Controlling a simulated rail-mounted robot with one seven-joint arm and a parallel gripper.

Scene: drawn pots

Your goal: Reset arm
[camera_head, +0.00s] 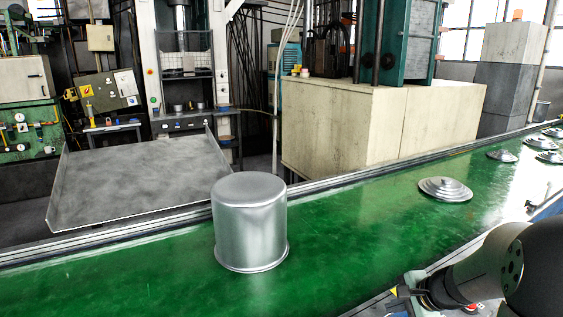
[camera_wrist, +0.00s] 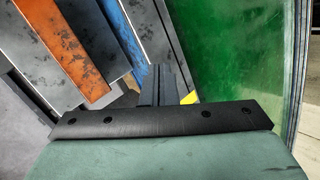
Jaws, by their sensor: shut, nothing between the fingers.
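My arm (camera_head: 485,270) shows at the lower right of the head view, beside the green conveyor. My gripper (camera_wrist: 163,85) shows in the wrist view, with its dark fingers together and nothing between them. A silver pot (camera_head: 249,222) stands upside down on the green conveyor (camera_head: 345,230) in the head view, apart from my arm. The green surface also shows at the right of the wrist view (camera_wrist: 240,60).
A silver stepped lid (camera_head: 446,189) lies on the conveyor to the right of the pot, with several more lids farther back. A grey metal tray (camera_head: 140,180) lies beyond the conveyor at the left. An orange bar (camera_wrist: 75,50) and grey panels fill the wrist view's left.

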